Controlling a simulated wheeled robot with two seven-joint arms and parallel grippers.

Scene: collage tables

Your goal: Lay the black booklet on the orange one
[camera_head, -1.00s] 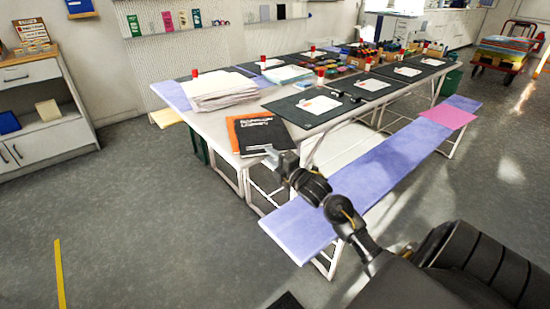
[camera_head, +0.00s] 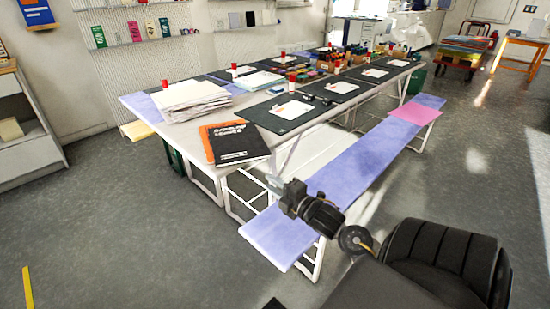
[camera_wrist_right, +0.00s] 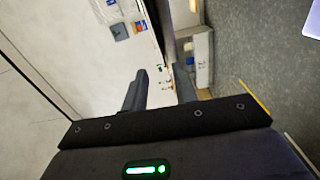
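The black booklet (camera_head: 238,142) lies flat at the near left end of the long table. It rests over most of the orange booklet (camera_head: 206,146), which shows as a strip along the left side and top edge. My right gripper (camera_head: 272,184) is apart from both booklets, in front of the table end and above the lilac bench. In the right wrist view its two fingers (camera_wrist_right: 160,88) stand apart with nothing between them. Neither booklet shows clearly in that view. My left gripper is not in view.
A stack of white paper (camera_head: 188,100) stands behind the booklets. A dark mat (camera_head: 262,117) with a white card lies to their right. The lilac bench (camera_head: 350,175) runs along the near side, with a pink sheet (camera_head: 415,115) on it. The floor at left is open.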

